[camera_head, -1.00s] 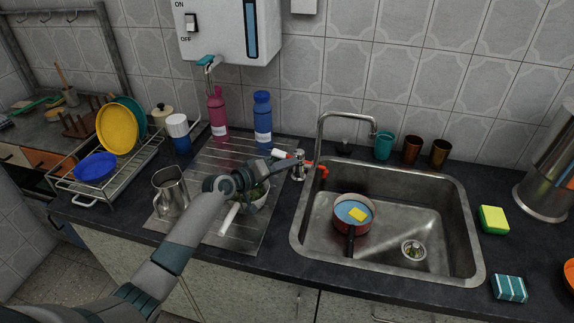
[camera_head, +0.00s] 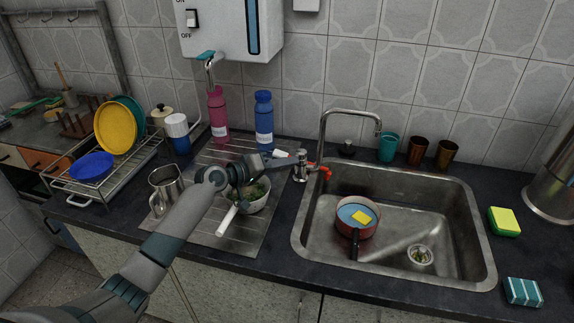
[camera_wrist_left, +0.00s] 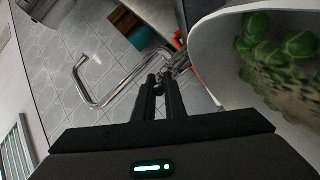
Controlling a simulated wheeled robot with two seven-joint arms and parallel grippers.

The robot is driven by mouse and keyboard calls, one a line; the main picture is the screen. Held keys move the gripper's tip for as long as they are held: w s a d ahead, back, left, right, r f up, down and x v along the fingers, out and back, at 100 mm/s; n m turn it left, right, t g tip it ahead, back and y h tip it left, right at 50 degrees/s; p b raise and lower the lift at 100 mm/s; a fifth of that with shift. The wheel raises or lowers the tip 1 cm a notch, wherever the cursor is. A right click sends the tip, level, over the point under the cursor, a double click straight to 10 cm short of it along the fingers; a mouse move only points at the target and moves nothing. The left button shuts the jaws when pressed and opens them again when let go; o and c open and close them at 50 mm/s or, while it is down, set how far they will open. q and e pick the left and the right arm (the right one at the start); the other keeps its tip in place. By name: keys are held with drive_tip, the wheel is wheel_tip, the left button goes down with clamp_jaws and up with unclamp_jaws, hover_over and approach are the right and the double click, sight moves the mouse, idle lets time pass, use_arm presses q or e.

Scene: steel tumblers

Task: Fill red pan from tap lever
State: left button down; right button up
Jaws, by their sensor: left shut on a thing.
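The red pan (camera_head: 345,232) sits in the sink basin, its dark handle toward the front. It holds blue liquid with a yellow piece (camera_head: 361,217) in it. The chrome tap (camera_head: 322,130) arches over the back of the sink, its spout end behind and right of the pan. No water stream shows. My left gripper (camera_head: 294,161) is at the metal and red tap lever (camera_head: 325,171), left of the spout. It is shut on the lever; the wrist view shows its fingertips (camera_wrist_left: 162,78) together at metal. The contact is small and partly hidden. My right gripper is out of view.
A white-handled pan of greens (camera_head: 251,196) sits under my left gripper on the drainboard (camera_head: 228,243). A metal jug (camera_head: 166,188), two bottles and a dish rack stand left. Cups (camera_head: 388,148) line the back. Sponges (camera_head: 503,221) lie right.

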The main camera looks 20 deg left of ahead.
use_arm(q)
drive_tip(key=c, duration=1.8)
unclamp_jaws()
drive_tip(key=shift+a, duration=0.1)
